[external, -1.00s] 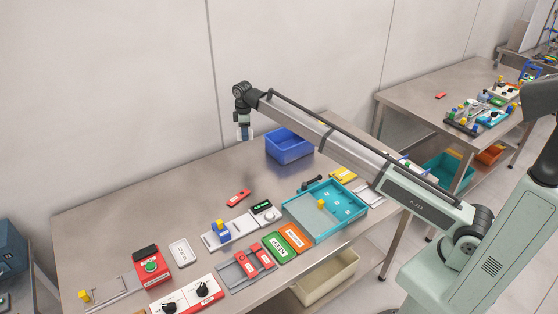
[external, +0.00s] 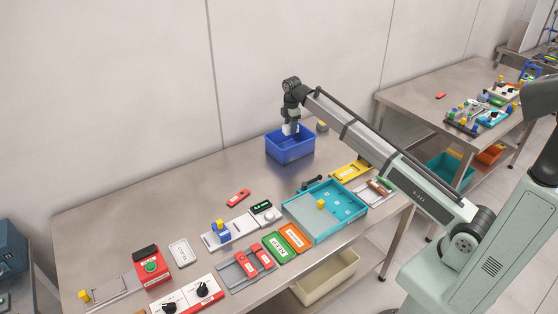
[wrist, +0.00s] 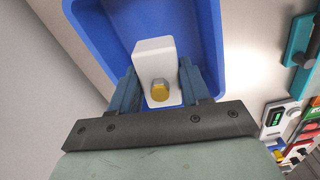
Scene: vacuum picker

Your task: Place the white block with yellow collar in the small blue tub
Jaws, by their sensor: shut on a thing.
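The white block with yellow collar (wrist: 155,58) is between the two fingers of my gripper (wrist: 160,82) in the wrist view. Its yellow part faces the camera. My gripper is shut on the block. The small blue tub (external: 290,151) stands at the back of the table in the external view. My gripper (external: 291,129) points down over the tub, with the white block at its fingers near rim height. In the wrist view the tub (wrist: 80,22) surrounds the block on the far side and both sides. Whether the block touches the tub floor cannot be told.
A teal tray (external: 343,222) with a yellow block stands in front of the tub to the right. Red, green and orange items crowd the front of the table. The table left of the tub is clear.

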